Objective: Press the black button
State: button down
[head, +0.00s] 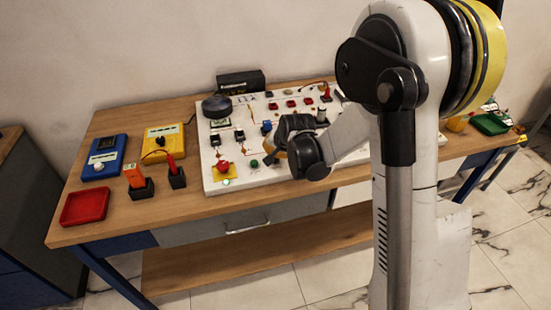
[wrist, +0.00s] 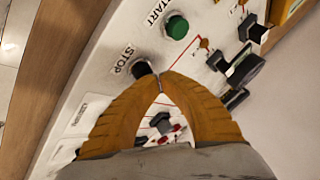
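The black button (wrist: 141,69) sits on the white panel beside the printed word STOP in the wrist view. My gripper (wrist: 162,74) has its two orange fingers brought together at the tips, with nothing between them. The tips appear just to the right of the black button and overlap its edge in the picture; I cannot tell whether they touch it. In the head view my arm's end is over the front of the white panel (head: 207,150), and I cannot make out the black button there.
A green button (wrist: 176,27) marked START is next to the black one. A red knob on a yellow plate (head: 231,175) is at the panel's front left. Black switches (wrist: 246,69) stand near the fingers. A red tray (head: 84,206) and a blue meter (head: 104,157) lie left.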

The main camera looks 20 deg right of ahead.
jog(key=shift+f, duration=0.35)
jog(key=shift+r, duration=0.1)
dwell(0.4)
jog(key=shift+r+p, duration=0.35)
jog(key=shift+r, duration=0.55)
jog(key=shift+r+p, duration=1.7)
jog(key=shift+r, duration=0.75)
